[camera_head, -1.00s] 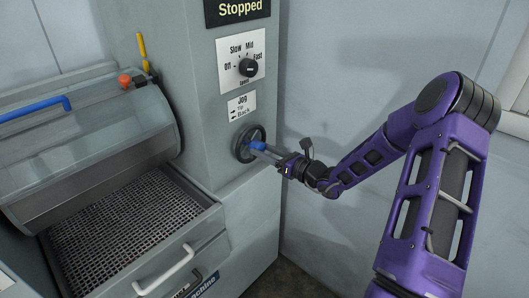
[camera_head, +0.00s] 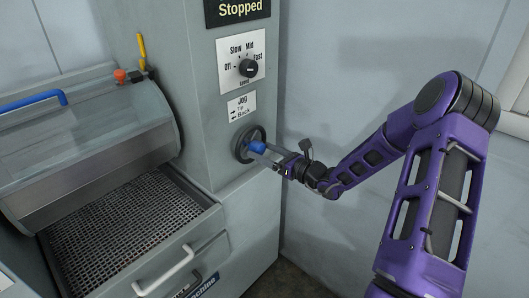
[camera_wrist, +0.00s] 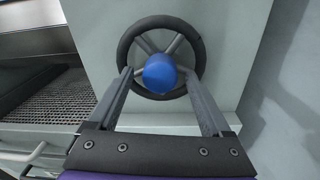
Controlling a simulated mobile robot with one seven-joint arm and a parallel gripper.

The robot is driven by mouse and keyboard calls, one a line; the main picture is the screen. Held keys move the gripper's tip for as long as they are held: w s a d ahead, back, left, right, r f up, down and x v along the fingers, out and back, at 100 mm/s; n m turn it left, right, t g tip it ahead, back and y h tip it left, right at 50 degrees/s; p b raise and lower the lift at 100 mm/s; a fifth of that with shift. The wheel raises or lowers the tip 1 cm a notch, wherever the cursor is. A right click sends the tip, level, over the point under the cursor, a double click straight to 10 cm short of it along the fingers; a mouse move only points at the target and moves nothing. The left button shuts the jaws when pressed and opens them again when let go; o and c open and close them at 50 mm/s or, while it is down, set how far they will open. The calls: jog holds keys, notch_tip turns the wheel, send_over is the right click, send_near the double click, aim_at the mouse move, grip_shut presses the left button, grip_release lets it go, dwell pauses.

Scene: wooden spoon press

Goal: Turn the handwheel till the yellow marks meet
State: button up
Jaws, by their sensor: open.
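The handwheel (camera_head: 242,136) is a dark ring with metal spokes on the side of the grey column. It also shows in the wrist view (camera_wrist: 124,49). A blue knob (camera_wrist: 160,72) stands out in front of it, slightly below the wheel's middle in that view; it also shows in the head view (camera_head: 257,147). My gripper (camera_head: 263,156) is open in front of the wheel. In the wrist view its fingers (camera_wrist: 158,76) stand on either side of the blue knob, with gaps visible. I cannot make out any yellow marks on the wheel.
A grey drum-like cover (camera_head: 90,135) with a blue handle (camera_head: 35,100) and an orange knob (camera_head: 120,76) sits left, beside a yellow stick (camera_head: 142,48). A mesh tray (camera_head: 125,222) lies below. A speed dial (camera_head: 248,68) and "Stopped" sign (camera_head: 238,8) are above the wheel.

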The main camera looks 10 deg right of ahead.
jog(key=p+v, duration=0.1)
jog(key=v, duration=1.6)
jog(key=shift+s+d, duration=0.15)
